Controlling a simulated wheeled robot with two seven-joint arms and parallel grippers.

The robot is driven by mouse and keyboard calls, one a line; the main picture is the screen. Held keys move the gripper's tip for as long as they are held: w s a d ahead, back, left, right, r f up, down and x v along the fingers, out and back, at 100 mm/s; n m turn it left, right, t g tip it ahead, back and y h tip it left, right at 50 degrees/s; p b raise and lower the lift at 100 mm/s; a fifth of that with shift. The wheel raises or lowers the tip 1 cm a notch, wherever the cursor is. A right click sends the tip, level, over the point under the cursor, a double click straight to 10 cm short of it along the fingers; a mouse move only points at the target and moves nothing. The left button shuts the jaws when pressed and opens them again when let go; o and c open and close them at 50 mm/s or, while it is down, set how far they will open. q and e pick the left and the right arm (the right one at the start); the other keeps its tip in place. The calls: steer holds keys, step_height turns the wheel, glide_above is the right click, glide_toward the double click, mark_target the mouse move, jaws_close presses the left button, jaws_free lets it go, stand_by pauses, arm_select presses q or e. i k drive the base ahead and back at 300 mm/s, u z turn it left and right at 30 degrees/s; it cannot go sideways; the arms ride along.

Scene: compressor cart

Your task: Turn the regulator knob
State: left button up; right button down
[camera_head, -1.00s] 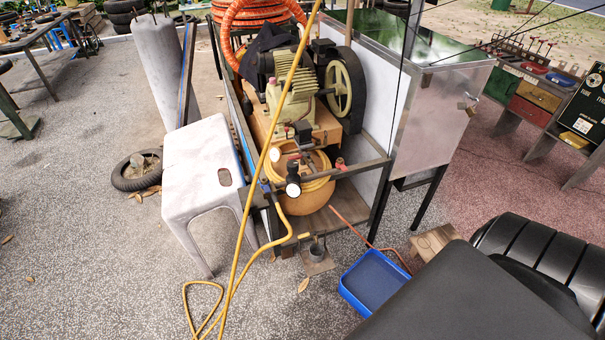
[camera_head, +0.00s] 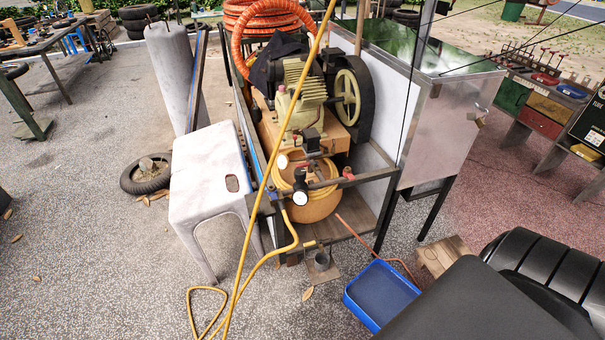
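The compressor (camera_head: 302,100) stands in a metal-framed cart, with a belt wheel (camera_head: 347,97) on its right. On its front, above an orange-tan tank (camera_head: 318,208), is a small round white-faced gauge (camera_head: 300,198). A dark fitting (camera_head: 301,174), which looks like the regulator, sits just above the gauge. Its knob is too small to make out clearly. A red knob or valve (camera_head: 348,173) is to the right on the cart's front rail.
A white stool (camera_head: 208,165) stands left of the cart. A yellow hose (camera_head: 250,225) runs down in front of it. Open paving (camera_head: 110,260) lies at left.

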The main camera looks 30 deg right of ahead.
mark_target(300, 173)
steer(key=z, duration=0.15)
steer(key=k, duration=0.4)
steer(key=u, duration=0.7)
steer(key=i, duration=0.9)
steer(key=z, duration=0.55)
steer(key=i, duration=0.5)
steer(key=z, duration=0.5)
